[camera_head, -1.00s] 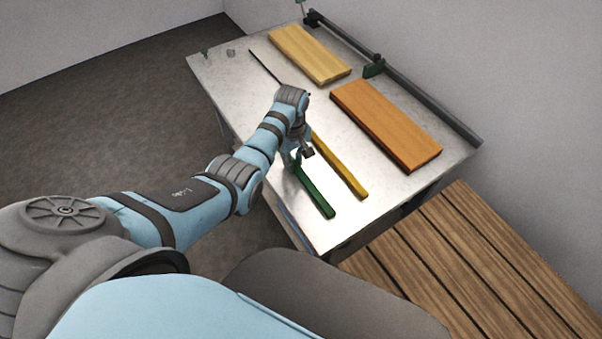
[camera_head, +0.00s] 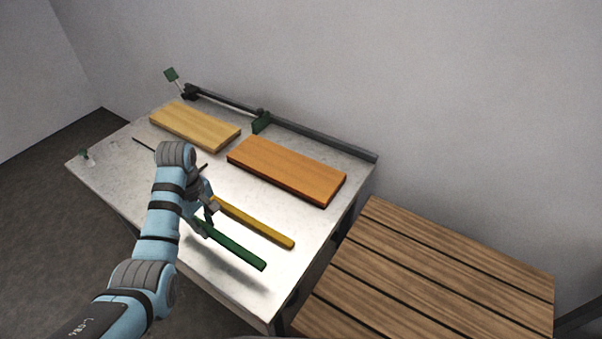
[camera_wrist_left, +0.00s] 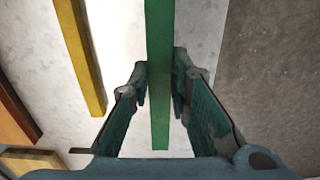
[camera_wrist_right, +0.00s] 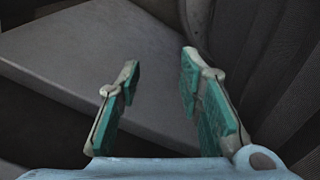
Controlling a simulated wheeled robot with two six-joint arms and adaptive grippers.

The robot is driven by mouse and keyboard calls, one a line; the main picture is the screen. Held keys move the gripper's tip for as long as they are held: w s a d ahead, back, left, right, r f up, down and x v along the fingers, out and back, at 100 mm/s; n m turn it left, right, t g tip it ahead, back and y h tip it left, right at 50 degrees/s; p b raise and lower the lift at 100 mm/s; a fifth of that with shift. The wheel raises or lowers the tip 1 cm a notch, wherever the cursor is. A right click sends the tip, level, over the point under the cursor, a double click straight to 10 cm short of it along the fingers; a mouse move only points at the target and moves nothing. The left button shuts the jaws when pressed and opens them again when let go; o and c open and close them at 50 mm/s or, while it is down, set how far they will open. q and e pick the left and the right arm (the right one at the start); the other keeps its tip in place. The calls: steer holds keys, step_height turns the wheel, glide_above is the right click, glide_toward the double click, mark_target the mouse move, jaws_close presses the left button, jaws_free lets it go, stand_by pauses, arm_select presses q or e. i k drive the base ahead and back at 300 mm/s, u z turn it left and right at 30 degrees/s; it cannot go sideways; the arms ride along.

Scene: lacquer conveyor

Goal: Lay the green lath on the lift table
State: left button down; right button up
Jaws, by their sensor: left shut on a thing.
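The green lath (camera_head: 236,247) is a thin green bar. My left gripper (camera_head: 201,216) is shut on it, and the lath seems to hang a little above the metal table, with a shadow beneath. In the left wrist view the lath (camera_wrist_left: 158,60) runs lengthwise between the two fingers (camera_wrist_left: 160,88). My right gripper (camera_wrist_right: 158,80) shows only in its own wrist view, with its fingers apart and nothing between them. I cannot tell for sure which surface is the lift table; a slatted wooden top (camera_head: 440,275) stands right of the metal table.
The metal table (camera_head: 205,262) holds a yellow lath (camera_head: 256,224) close beside the green one, an orange board (camera_head: 287,170), a pale yellow board (camera_head: 195,126) and a thin dark rod. A rail (camera_head: 320,146) runs along its back edge. The slatted top is bare.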

mark_target(378, 303)
steer(key=k, duration=1)
steer(key=u, duration=1.35)
steer(key=i, duration=1.4)
steer(key=z, duration=4.1)
steer(key=i, duration=0.5)
steer(key=u, duration=0.05)
